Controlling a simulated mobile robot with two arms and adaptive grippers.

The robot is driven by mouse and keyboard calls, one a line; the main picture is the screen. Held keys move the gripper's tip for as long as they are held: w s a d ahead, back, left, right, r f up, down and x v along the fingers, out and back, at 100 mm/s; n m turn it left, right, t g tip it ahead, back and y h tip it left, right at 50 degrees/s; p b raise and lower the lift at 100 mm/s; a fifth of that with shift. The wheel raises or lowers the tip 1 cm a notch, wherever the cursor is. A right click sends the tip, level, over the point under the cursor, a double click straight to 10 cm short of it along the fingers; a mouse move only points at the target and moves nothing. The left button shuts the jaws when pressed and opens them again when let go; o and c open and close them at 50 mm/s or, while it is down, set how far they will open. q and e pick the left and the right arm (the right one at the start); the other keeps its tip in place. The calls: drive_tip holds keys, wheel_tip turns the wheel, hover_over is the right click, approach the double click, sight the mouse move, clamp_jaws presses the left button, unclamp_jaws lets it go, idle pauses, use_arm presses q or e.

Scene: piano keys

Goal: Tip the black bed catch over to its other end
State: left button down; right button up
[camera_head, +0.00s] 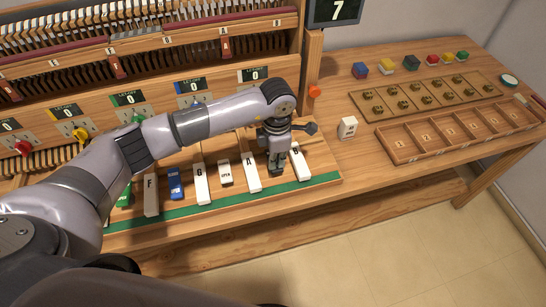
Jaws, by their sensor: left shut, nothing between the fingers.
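My left gripper (276,168) points down over the key bed, between the white A key (250,172) and the white B key (299,162). It is shut, with nothing seen in it. A small black piece with a wider end (311,128) shows just right of the gripper's wrist, at the back right of the key bed. It looks like the black bed catch, but my gripper hides its left part, and I cannot tell whether they touch. My right gripper is not in view.
White keys F (151,194) and G (200,184), a blue key (176,184) and a white OPEN block (225,172) stand to the left. A wooden post with an orange knob (315,91) rises behind. A white block (347,127) and an empty compartment tray (403,150) lie right.

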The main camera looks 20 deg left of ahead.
use_arm(q)
drive_tip(key=shift+f, duration=0.15)
drive_tip(key=shift+r+p, duration=1.8)
drive_tip(key=shift+r, duration=1.75)
